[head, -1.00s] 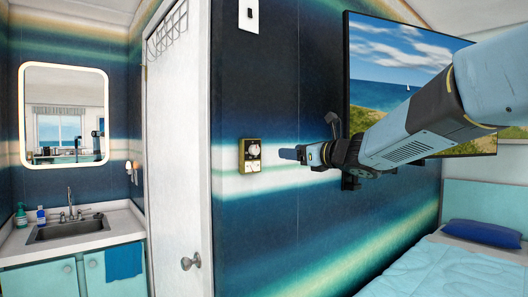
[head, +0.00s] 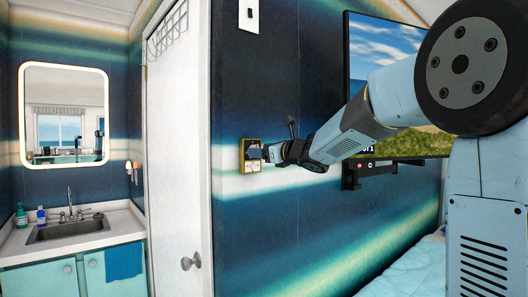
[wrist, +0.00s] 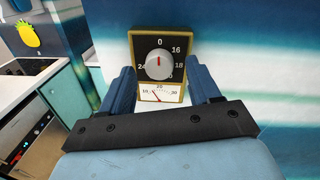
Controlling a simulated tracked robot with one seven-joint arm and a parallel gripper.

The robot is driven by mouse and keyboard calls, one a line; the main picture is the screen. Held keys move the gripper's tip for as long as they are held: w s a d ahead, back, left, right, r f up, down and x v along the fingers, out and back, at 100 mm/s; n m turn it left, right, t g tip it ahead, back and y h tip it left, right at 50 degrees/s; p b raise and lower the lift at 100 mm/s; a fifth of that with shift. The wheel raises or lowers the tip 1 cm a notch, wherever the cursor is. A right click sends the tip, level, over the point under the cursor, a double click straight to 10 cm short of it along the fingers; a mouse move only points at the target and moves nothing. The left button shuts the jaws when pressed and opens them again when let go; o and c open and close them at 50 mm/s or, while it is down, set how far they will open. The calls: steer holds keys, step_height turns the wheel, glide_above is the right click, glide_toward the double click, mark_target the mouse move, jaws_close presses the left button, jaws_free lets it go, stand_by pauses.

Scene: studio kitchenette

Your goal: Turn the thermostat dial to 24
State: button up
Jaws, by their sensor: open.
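The thermostat (wrist: 134,60) is a gold-framed box on the wall with a black dial face and a white gauge below. Its grey round dial (wrist: 159,66) has a red mark pointing up, towards the 0. The numbers 16, 18 and 24 show around it; one at the lower right is partly covered by the dial. My gripper (wrist: 159,74) is open, its blue fingers either side of the thermostat's lower part in the wrist view, with nothing between them. In the head view the gripper (head: 263,154) overlaps the right side of the thermostat (head: 243,150); contact cannot be told.
A white switch plate (head: 248,15) is on the wall above. A white door (head: 178,150) with a knob stands left of the thermostat. A wall-mounted screen (head: 360,60) is behind my arm at right. A sink counter (head: 110,228) is at far left.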

steer(key=shift+w+a, duration=0.35)
steer(key=shift+w, duration=0.1)
steer(key=shift+c, duration=0.3)
